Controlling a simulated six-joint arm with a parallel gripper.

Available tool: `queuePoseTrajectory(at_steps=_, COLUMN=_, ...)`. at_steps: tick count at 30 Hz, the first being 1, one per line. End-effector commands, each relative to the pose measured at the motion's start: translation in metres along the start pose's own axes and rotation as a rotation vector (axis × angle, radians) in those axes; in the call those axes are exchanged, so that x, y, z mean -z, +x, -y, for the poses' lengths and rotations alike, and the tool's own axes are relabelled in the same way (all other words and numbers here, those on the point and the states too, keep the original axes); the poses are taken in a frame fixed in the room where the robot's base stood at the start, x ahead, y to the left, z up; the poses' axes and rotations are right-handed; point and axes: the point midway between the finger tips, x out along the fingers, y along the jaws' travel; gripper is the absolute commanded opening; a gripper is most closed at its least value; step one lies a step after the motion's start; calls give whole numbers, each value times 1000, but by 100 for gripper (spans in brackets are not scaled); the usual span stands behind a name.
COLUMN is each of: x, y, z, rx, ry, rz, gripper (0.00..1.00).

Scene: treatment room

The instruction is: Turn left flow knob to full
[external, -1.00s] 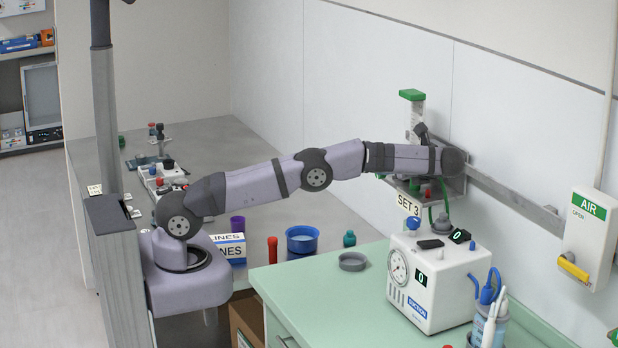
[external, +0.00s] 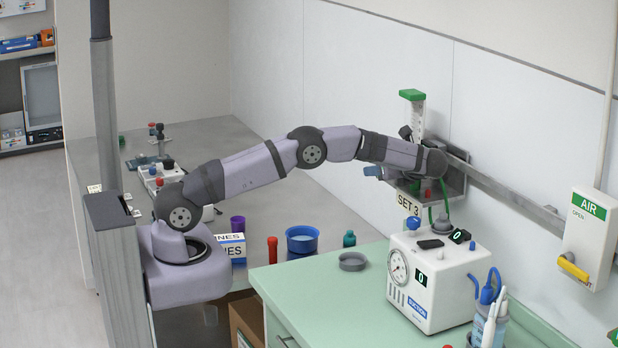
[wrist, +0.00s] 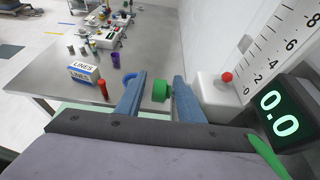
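A green knob (wrist: 160,91) sticks out from the white flowmeter body (wrist: 212,92) in the wrist view. My gripper (wrist: 157,82) is open, its blue fingers either side of the knob. A gap shows at the left finger; the right finger overlaps or lies very near the knob, and I cannot tell whether it touches. The display (wrist: 278,115) reads 0.0, beside a white scale (wrist: 278,48). In the external view my blue fingertips (external: 373,171) are left of the wall unit, the knob hidden there. The scale tube (external: 418,117) has a green cap (external: 411,95).
A red ball (wrist: 227,77) sits on the flowmeter body. The white suction unit (external: 435,280) stands below on the green cabinet top (external: 320,290). A blue bowl (external: 302,240), a red tube (external: 272,250) and a LINES box (external: 232,248) are on the left. A wall rail (external: 515,200) runs right.

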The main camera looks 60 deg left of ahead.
Motion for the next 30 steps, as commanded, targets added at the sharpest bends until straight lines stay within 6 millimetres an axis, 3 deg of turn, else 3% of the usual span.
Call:
queuePoseTrajectory(at_steps=1, x=0, y=0, z=0, rx=0, ry=0, rz=0, gripper=34)
queuePoseTrajectory(at_steps=5, x=0, y=0, z=0, rx=-2, ry=0, rz=0, gripper=3)
queuePoseTrajectory(at_steps=6, x=0, y=0, z=0, rx=-2, ry=0, rz=0, gripper=0)
queuePoseTrajectory(at_steps=19, x=-2, y=0, z=-2, rx=-7, ry=3, rz=-54, gripper=0)
queuePoseTrajectory(at_steps=30, x=-8, y=1, z=-3, rx=-12, ry=5, rz=-305, gripper=0)
